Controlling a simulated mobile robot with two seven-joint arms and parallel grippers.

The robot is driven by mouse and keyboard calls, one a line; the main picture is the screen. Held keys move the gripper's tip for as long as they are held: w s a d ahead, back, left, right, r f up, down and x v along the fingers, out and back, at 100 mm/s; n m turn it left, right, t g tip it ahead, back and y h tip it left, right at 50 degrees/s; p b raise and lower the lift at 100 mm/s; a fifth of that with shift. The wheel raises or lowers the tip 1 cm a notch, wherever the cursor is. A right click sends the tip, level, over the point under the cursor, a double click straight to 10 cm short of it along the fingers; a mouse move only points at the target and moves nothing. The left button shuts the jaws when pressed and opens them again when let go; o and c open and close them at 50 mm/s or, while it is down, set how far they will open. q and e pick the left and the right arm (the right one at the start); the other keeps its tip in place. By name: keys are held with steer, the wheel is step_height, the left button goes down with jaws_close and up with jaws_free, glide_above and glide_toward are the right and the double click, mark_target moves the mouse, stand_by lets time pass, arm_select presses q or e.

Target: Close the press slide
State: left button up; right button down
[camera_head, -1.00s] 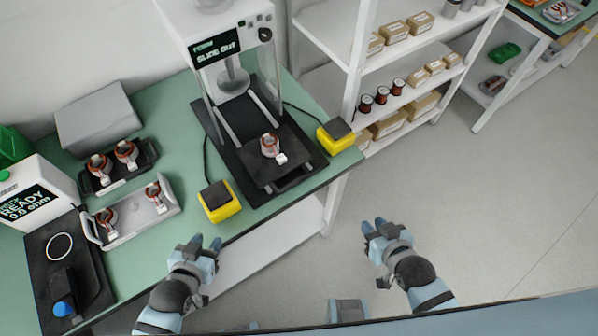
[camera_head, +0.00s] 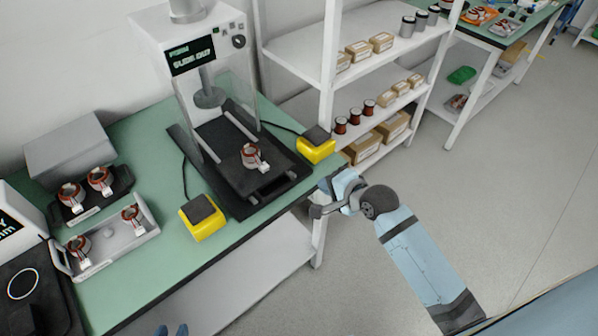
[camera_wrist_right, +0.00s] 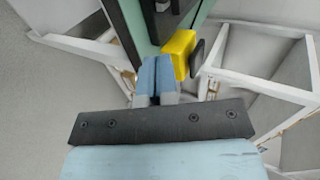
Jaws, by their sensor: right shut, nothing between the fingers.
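The press (camera_head: 190,50) stands at the back of the green bench, and its display reads "SLIDE OUT". Its dark slide (camera_head: 232,178) is pulled out toward the front on the black base, with a bar handle (camera_head: 278,186) at its front end. A copper-wound stator (camera_head: 251,156) sits on the slide. My right gripper (camera_head: 330,182) is shut and empty, just off the bench's front edge, to the right of the handle and apart from it. Its closed blue fingers show in the right wrist view (camera_wrist_right: 157,70). Only the fingertips of my left gripper (camera_head: 171,331) show at the bottom edge, spread apart.
Yellow button boxes stand either side of the slide, one left (camera_head: 203,222) and one right (camera_head: 316,150), close to my right gripper. A silver tray (camera_head: 115,240) and a dark tray (camera_head: 95,205) hold stators at left. A white shelf (camera_head: 300,65) stands right of the bench.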

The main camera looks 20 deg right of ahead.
mark_target(294, 167)
steer(key=x, duration=0.3)
steer(key=r+x, duration=0.1)
steer(key=x, duration=0.5)
steer(key=shift+w+a+r, duration=0.1)
steer(key=shift+w+a, duration=0.1)
steer(key=shift+w, duration=0.25)
steer(key=shift+w+a, duration=0.2)
steer(key=shift+w, duration=0.25)
steer(key=shift+w+a, duration=0.1)
steer(key=shift+w, duration=0.1)
steer(key=w+a, duration=0.2)
steer(key=w, duration=0.3)
steer(key=w+a+b, duration=0.1)
steer(key=w+a, duration=0.1)
steer(key=w, duration=0.4)
steer(key=w+a, duration=0.2)
steer(key=w, duration=0.4)
steer(key=shift+w+a+b, duration=0.1)
steer(key=shift+w+b, duration=0.05)
steer(key=shift+b, duration=0.15)
steer(key=shift+r, duration=0.25)
steer(key=shift+w+r, duration=0.1)
